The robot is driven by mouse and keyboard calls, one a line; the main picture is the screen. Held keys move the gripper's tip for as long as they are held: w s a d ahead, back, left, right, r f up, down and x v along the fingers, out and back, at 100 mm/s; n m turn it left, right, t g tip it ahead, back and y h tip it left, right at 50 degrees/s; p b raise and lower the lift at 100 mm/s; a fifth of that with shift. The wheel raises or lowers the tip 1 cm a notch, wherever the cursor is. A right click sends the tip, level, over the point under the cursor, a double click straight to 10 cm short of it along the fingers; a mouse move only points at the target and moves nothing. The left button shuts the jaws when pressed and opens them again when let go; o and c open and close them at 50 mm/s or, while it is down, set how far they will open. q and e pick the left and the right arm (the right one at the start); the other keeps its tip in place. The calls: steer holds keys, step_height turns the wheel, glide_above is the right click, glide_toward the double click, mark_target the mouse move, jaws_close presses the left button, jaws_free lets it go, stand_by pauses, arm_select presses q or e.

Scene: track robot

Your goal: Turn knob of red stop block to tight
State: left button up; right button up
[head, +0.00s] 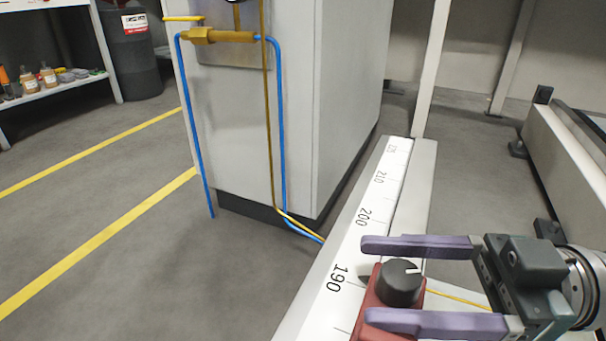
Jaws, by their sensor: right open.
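The red stop block (371,296) sits on the white scale rail (379,188), just below the printed 190 mark. Its black round knob (399,283) faces up and has a white pointer line that points to the right. My right gripper (364,281) comes in from the right with its two purple fingers open. One finger is on the far side of the knob and the other on the near side, with the knob between them. I cannot tell if either finger touches it. The near finger hides part of the block. My left gripper is not in view.
A grey cabinet (345,90) with blue hoses and a brass valve (222,36) stands behind the rail. A light machine frame (565,165) is at the right. Shelves with bottles and a dark barrel (131,55) are at the far left. The floor at left is clear.

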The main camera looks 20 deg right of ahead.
jaws_close()
stand_by(0.4)
steer(key=shift+r+m+t+p, duration=0.1)
steer(key=shift+m+t+p, duration=0.25)
steer(key=shift+p, duration=0.3)
steer(key=m+t+h+p, duration=0.3)
steer(key=t+h+p, duration=0.1)
steer(key=p, duration=0.1)
steer(key=shift+r+m, duration=0.15)
steer(key=shift+m, duration=0.1)
steer(key=m+t+h+p, duration=0.1)
steer(key=m+t+h, duration=0.1)
steer(key=h, duration=0.1)
steer(key=shift+h+p, duration=0.3)
steer(key=shift+p, duration=0.05)
steer(key=shift+f+m+t+h+p, duration=0.15)
steer(key=shift+m+t+h+p, duration=0.25)
steer(key=shift+m+h, duration=0.5)
steer(key=shift+f+m+t+h+p, duration=0.15)
steer(key=shift+m+t+h, duration=0.45)
steer(key=shift+h, duration=0.5)
